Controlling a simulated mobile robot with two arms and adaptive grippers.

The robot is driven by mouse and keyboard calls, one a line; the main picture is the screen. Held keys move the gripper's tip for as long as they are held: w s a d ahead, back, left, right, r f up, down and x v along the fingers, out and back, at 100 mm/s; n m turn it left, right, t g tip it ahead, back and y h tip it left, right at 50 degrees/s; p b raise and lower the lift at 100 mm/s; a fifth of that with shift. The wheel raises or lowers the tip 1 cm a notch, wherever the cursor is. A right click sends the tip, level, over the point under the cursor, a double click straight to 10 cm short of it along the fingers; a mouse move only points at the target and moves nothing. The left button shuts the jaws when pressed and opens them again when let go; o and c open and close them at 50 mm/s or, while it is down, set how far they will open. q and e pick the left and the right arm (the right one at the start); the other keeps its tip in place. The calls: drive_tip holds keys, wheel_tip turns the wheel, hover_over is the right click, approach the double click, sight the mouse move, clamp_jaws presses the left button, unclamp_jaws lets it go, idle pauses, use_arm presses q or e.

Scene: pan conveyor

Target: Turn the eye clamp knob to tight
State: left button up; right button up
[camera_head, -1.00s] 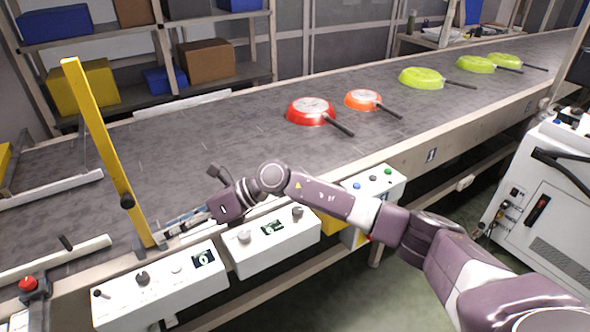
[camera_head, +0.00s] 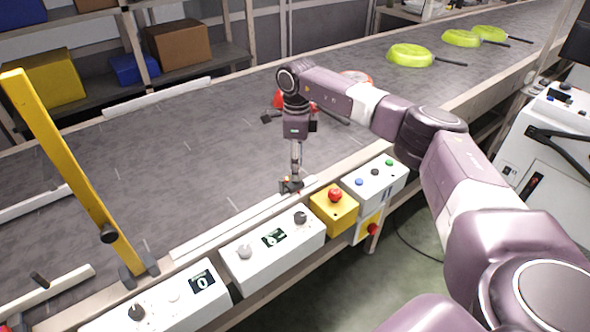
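A black round knob (camera_head: 108,234) sits low on the slanted yellow post (camera_head: 62,150) at the left; it looks like the eye clamp knob. Its tightness cannot be told. My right gripper (camera_head: 291,187) points down at the near edge of the conveyor, well to the right of the post and apart from the knob. Its fingers are small and dark here, so their opening cannot be told. My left gripper is out of view.
White control boxes (camera_head: 272,262) with knobs and displays line the front of the conveyor (camera_head: 180,160). A yellow box with a red button (camera_head: 335,195) stands beside them. Green pans (camera_head: 410,55) lie farther back; my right arm partly hides red and orange ones. The belt's left part is clear.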

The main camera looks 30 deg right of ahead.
wheel_tip(320, 180, down, 2)
drive_tip(key=shift+w+f, duration=0.15)
drive_tip(key=shift+f, duration=0.4)
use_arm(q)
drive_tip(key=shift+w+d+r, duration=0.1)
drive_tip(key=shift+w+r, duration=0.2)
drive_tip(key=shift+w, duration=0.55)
use_arm(e)
clamp_jaws()
